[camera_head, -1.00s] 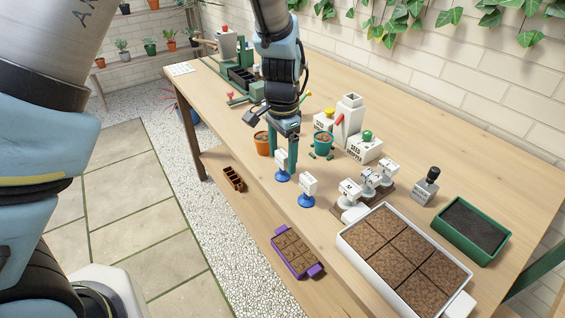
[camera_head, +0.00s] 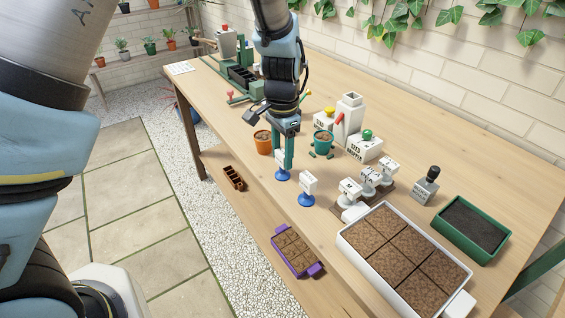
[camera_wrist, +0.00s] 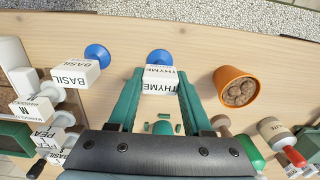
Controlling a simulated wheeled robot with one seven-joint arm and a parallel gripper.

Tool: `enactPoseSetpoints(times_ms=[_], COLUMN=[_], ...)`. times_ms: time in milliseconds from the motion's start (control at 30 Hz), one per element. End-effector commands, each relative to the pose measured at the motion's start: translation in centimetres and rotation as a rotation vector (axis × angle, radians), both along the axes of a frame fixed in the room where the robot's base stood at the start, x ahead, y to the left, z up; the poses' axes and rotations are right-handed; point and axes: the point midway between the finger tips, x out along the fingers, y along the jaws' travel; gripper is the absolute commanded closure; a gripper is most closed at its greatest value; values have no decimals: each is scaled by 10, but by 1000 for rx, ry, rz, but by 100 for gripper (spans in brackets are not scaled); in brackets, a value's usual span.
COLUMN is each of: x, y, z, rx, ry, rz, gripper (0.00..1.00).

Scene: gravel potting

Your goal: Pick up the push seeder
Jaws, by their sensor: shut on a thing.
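The push seeder (camera_head: 282,158) is a white block on a round blue foot, standing near the table's front edge. Its THYME label reads in the wrist view (camera_wrist: 160,85), with the blue foot beyond it. My gripper (camera_head: 284,154) comes down over it from above. In the wrist view, the green fingers (camera_wrist: 158,78) lie on either side of the white block and are shut on it. The foot seems to rest on the table still. A matching BASIL seeder (camera_head: 308,184) stands to the right in the head view, apart from my fingers; it also shows in the wrist view (camera_wrist: 75,74).
An orange pot (camera_head: 262,143) stands close behind left, and a teal pot (camera_head: 323,142) behind right. A seed hopper box (camera_head: 364,148), several white-topped stamps (camera_head: 370,177), a soil tray (camera_head: 345,241) and a purple tray (camera_head: 313,270) lie to the right and front.

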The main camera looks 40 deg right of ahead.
Motion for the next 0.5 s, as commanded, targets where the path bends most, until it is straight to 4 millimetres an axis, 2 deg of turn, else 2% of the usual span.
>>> enactPoseSetpoints(times_ms=[167, 267, 500], x=[0, 0, 0], y=[0, -1, -1], z=[2, 11, 56], rx=[-1, -4, -6], ry=[-1, 0, -2], rz=[0, 0, 0], gripper=[100, 100, 100])
